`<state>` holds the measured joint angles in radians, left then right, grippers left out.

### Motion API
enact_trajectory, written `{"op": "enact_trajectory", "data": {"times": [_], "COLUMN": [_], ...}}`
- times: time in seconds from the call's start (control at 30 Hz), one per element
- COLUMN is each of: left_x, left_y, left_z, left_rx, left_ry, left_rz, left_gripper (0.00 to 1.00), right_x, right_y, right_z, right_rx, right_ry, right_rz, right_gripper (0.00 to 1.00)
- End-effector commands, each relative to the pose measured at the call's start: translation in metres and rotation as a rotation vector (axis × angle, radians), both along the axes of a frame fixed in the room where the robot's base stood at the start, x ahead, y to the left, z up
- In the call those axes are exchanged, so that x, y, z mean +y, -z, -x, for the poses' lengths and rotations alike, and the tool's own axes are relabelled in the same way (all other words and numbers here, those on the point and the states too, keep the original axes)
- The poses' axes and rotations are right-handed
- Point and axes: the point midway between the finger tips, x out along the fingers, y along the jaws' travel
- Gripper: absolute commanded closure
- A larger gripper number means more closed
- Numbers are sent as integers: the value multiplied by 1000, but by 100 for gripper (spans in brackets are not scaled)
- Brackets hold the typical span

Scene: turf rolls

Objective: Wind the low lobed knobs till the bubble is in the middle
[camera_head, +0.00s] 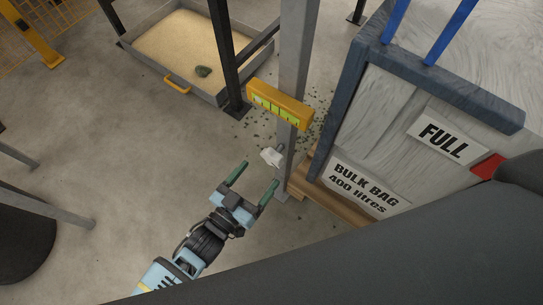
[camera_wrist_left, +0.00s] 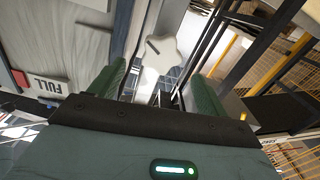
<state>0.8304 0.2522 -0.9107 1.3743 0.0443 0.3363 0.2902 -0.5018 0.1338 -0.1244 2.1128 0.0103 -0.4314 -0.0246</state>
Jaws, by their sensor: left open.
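A yellow spirit level (camera_head: 280,106) with a green vial is fixed on a grey upright post (camera_head: 294,55) in the head view. The bubble's place is too small to tell. A pale lobed knob (camera_head: 271,157) sticks out low on the post, below the level. My left gripper (camera_head: 253,184) is open and empty, just short of the knob. In the left wrist view the whitish lobed knob (camera_wrist_left: 160,55) shows beyond and between the green fingers, with a dark slot-like mark on it. I see no contact. My right gripper is not in view.
A grey bulk bag box (camera_head: 390,120) marked FULL stands close right of the post on a wooden pallet (camera_head: 335,200). A sand tray (camera_head: 190,50) with a yellow handle lies behind left, by a dark post (camera_head: 226,50). Concrete floor (camera_head: 120,160) is clear at left.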

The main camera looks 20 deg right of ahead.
Motion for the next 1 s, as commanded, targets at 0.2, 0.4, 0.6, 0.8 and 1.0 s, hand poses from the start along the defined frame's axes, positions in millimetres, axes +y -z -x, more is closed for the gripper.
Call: {"op": "enact_trajectory", "data": {"times": [0.2, 0.4, 0.6, 0.8, 1.0], "left_x": [-1, -11, -34, -54, -62], "left_y": [2, 2, 4, 4, 3], "left_z": [-4, -11, -29, -45, -52], "left_rx": [-11, -11, -10, -9, -9], "left_ry": [9, 9, 9, 8, 8], "left_rz": [1, 4, 3, 2, 0], "left_gripper": [23, 23, 23, 23, 23], "right_x": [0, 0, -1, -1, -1], "right_y": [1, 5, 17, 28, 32], "right_z": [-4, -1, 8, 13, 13], "right_rx": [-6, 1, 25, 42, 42], "right_ry": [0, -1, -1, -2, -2], "right_rz": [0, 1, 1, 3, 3], "right_gripper": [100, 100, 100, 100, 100]}}
